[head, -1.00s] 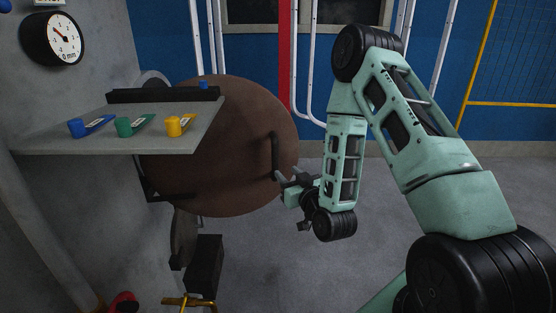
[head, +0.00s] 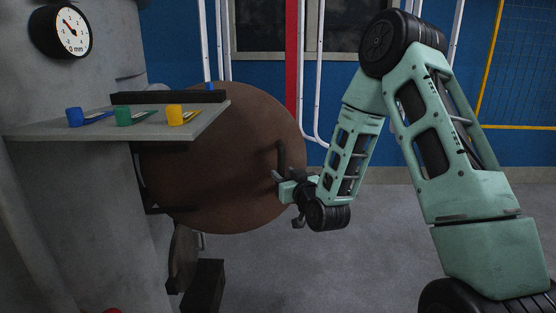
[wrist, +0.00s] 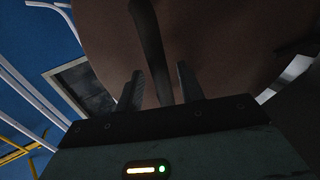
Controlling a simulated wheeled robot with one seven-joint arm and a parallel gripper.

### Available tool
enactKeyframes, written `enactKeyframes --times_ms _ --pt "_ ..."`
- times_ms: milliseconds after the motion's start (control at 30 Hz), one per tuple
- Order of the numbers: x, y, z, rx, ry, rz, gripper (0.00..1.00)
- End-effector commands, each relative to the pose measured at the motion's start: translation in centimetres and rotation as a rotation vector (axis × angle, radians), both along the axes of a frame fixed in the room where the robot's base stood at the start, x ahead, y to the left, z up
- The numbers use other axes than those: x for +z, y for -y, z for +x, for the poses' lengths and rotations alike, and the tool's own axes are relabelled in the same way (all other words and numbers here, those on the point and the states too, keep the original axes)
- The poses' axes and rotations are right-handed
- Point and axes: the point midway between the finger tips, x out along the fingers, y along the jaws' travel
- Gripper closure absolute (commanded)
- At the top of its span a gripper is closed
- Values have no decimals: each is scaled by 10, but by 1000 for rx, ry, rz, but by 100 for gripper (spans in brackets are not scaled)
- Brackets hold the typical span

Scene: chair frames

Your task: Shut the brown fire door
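The brown fire door (head: 220,165) is a large round disc standing open, out from the grey body at left. A dark bar handle (head: 282,158) stands near its right edge. My gripper (head: 278,184) is at the lower end of this handle. In the wrist view the handle (wrist: 150,40) runs down between the two fingers of my gripper (wrist: 159,85), with a gap visible on both sides. The fingers are apart, and the brown door face (wrist: 220,40) fills the space beyond. I cannot tell if a finger touches the handle.
A grey shelf (head: 60,130) with blue, green and yellow tagged items juts out in front of the door's upper left. A dial gauge (head: 62,31) is above it. A black block (head: 203,288) is below the door. The grey floor (head: 300,270) at right is clear.

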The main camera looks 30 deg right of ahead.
Motion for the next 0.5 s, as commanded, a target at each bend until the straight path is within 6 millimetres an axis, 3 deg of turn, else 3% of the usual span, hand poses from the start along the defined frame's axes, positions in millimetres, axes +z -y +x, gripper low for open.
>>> enactKeyframes --times_ms 67,233,500 --pt "2 2 12 0 0 1 62" --pt "0 2 12 0 0 0 100" --pt "-1 6 20 0 0 -1 100"
